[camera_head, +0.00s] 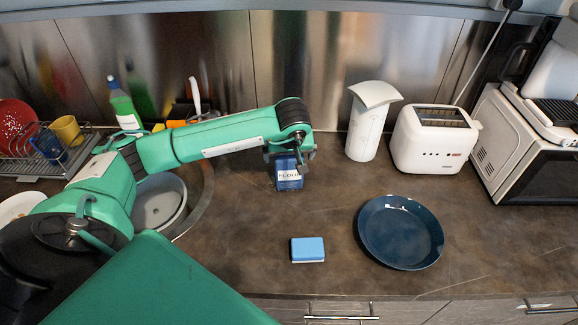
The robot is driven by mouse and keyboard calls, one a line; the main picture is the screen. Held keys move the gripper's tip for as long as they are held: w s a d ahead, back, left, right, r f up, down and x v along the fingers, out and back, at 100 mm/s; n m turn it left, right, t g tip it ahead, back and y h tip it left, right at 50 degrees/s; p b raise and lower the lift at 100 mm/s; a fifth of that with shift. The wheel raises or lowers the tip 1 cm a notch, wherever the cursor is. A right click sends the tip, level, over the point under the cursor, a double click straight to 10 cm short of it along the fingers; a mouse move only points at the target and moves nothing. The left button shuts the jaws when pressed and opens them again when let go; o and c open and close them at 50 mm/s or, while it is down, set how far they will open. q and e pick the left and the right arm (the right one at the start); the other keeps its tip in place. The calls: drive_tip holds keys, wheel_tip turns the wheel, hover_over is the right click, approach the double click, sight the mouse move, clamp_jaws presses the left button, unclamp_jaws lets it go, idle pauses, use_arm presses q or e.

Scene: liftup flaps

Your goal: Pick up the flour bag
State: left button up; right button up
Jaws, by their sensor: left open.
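The flour bag (289,180) is a small dark blue packet with a white label. It stands on the brown countertop, left of the white canister. My left arm reaches in from the left, and my left gripper (290,158) is at the top of the bag, pointing down. The gripper is open. It hides the upper part of the bag, and I cannot tell whether the fingers touch it. My right gripper is not in view.
A blue sponge (308,250) and a dark blue plate (400,232) lie in front on the countertop (250,235). A white canister (368,125), a toaster (433,139) and a microwave (515,150) stand to the right. The sink (205,195) and dish rack are left.

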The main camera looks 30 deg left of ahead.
use_arm(q)
drive_tip(key=shift+x, duration=1.3)
drive_tip(key=c, duration=1.3)
drive_tip(key=shift+c, duration=0.3)
drive_tip(key=shift+a+r, duration=0.1)
drive_tip(key=shift+r, duration=0.1)
